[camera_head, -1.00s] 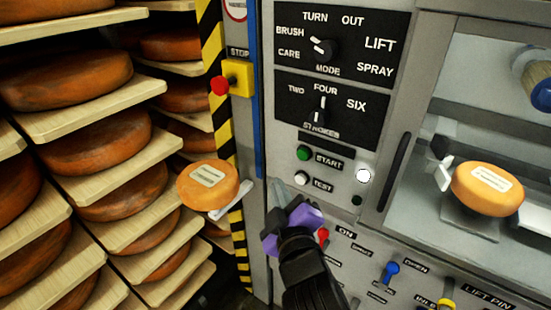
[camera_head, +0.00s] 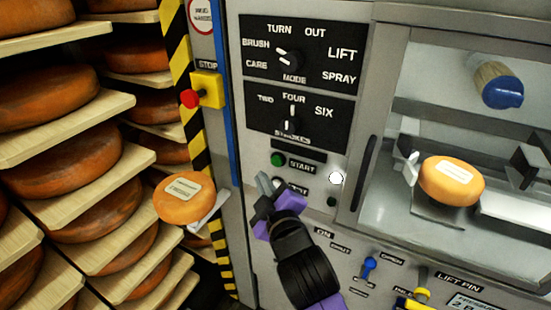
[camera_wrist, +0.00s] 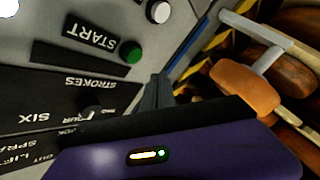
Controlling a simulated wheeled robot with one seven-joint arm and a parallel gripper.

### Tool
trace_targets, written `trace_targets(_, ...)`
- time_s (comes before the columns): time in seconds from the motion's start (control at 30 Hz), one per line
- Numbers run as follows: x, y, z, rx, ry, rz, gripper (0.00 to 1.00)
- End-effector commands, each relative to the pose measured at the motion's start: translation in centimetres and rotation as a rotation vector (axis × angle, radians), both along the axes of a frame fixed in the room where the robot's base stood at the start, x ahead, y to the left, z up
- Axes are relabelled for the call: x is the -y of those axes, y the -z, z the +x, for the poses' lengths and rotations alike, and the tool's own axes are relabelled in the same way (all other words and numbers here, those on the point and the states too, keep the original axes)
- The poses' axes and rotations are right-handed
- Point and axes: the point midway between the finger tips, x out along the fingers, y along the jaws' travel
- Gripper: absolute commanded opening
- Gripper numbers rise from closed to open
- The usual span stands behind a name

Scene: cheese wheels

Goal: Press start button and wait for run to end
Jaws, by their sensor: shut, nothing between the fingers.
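The green start button (camera_head: 278,159) is on the grey control panel, left of the START label. It also shows in the wrist view (camera_wrist: 131,53), near my fingertips. My gripper (camera_head: 266,184) is shut and empty, just below and left of the start button; I cannot see any contact. Its fingers (camera_wrist: 160,90) also show in the wrist view. The test button is mostly hidden by my gripper in the head view, but a white button (camera_wrist: 159,11) shows in the wrist view. A round white lamp (camera_head: 336,178) is lit right of the labels.
A red stop button (camera_head: 190,98) sits on a yellow box at the left. A cheese wheel (camera_head: 184,198) rests on a support beside the panel. Another cheese (camera_head: 451,181) is inside the machine bay. Shelves of cheeses fill the left. A blue lever (camera_head: 369,265) is below.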

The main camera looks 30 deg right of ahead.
Motion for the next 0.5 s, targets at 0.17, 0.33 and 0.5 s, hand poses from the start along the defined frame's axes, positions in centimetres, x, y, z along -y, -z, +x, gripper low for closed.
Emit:
trace_targets(0.17,1.7,-0.3,1.2,0.0,0.002,0.001,0.0)
trace_targets(0.33,2.6,-0.2,1.8,0.001,0.002,0.001,0.0)
trace_targets(0.5,2.8,0.0,2.0,0.001,0.001,0.001,0.0)
